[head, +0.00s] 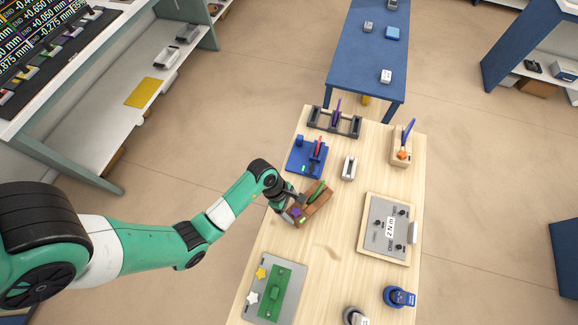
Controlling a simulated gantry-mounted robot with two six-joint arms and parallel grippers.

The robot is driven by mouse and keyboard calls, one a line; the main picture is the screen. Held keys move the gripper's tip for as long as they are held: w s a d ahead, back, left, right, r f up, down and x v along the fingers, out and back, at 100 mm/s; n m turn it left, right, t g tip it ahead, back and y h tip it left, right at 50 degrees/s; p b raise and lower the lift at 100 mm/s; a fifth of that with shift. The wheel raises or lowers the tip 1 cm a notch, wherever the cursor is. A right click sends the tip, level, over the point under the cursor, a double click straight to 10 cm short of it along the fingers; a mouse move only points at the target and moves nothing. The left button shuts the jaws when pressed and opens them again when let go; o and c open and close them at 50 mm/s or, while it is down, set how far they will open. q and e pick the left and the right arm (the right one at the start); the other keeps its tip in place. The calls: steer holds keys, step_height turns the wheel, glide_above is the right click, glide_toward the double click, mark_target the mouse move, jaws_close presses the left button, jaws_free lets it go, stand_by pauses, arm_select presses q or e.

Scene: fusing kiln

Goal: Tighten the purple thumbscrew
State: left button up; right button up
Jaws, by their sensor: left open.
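The purple thumbscrew (296,211) shows as a small purple patch at the lower left end of a brown wooden block (318,203) with a green handle-like piece (317,190). The block lies at an angle near the left edge of the wooden table. My left gripper (293,204) is open, at the end of the block right by the thumbscrew. The fingers partly hide the screw, and I cannot tell whether they touch it. My right gripper is not in view.
A blue fixture (306,157) and a dark rack (335,121) stand behind the block. A grey panel (386,228) lies to the right, a grey plate with a green part (253,287) in front. A white-and-dark piece (349,168) stands nearby. Bare wood lies between the block and panel.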

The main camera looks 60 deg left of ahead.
arm_select(q)
jaws_close()
jaws_free()
stand_by(0.4)
steer(key=p+v, duration=0.3)
steer(key=v, duration=0.8)
steer(key=shift+r+p, duration=0.2)
steer(key=shift+p, duration=0.1)
